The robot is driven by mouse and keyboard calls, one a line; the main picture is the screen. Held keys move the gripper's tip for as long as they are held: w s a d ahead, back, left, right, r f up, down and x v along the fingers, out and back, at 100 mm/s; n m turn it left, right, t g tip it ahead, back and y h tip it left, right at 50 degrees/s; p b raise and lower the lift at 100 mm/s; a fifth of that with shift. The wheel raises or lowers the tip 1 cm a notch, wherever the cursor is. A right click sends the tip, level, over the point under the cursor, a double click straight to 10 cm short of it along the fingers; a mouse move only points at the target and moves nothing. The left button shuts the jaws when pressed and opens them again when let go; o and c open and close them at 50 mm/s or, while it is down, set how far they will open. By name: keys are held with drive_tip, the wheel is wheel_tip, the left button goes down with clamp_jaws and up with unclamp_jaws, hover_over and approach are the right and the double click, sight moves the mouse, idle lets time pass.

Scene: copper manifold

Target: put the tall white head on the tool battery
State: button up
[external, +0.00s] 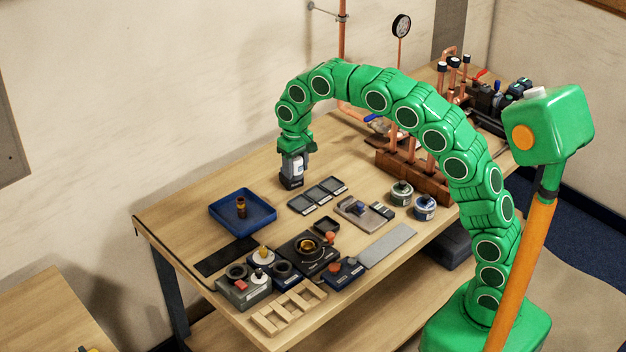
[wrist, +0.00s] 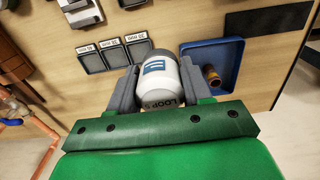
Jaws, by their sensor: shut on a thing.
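My gripper (external: 294,152) points down over the table's back-left part and is shut on the tall white head (external: 298,168). In the wrist view, the head (wrist: 160,82) sits between the two grey fingers of my gripper (wrist: 154,88). It is a rounded white cylinder with a blue label, dark lettering and a grey far end. A dark block (external: 290,183), seemingly the tool battery, shows directly below the head in the external view. The head looks upright and very close to it; I cannot tell whether they touch. The wrist view does not clearly show the block.
A blue tray (external: 265,222) holding a small brass part (external: 241,207) stands to the left. Three grey labelled trays (external: 318,195) lie to the right. Several fixtures, including a wooden rack (external: 290,308), fill the front. Copper pipework (external: 412,165) stands behind on the right.

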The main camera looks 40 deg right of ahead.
drive_tip(key=d+r, duration=0.2)
drive_tip(key=d, duration=1)
drive_tip(key=shift+m, duration=0.4)
drive_tip(key=shift+w+a+f, duration=0.15)
drive_tip(key=shift+w+f, duration=1.45)
drive_tip(key=shift+w, duration=0.8)
drive_tip(key=shift+w+a+f, duration=0.15)
drive_tip(key=shift+w+f, duration=1.4)
drive_tip(key=shift+w, duration=0.8)
drive_tip(key=shift+w+a+f, duration=0.15)
drive_tip(key=shift+w+f, duration=1.45)
drive_tip(key=shift+w, duration=0.8)
drive_tip(key=shift+w+f, duration=0.25)
drive_tip(key=shift+f, duration=1.5)
drive_tip(key=shift+f, duration=0.15)
drive_tip(key=o, duration=1.1)
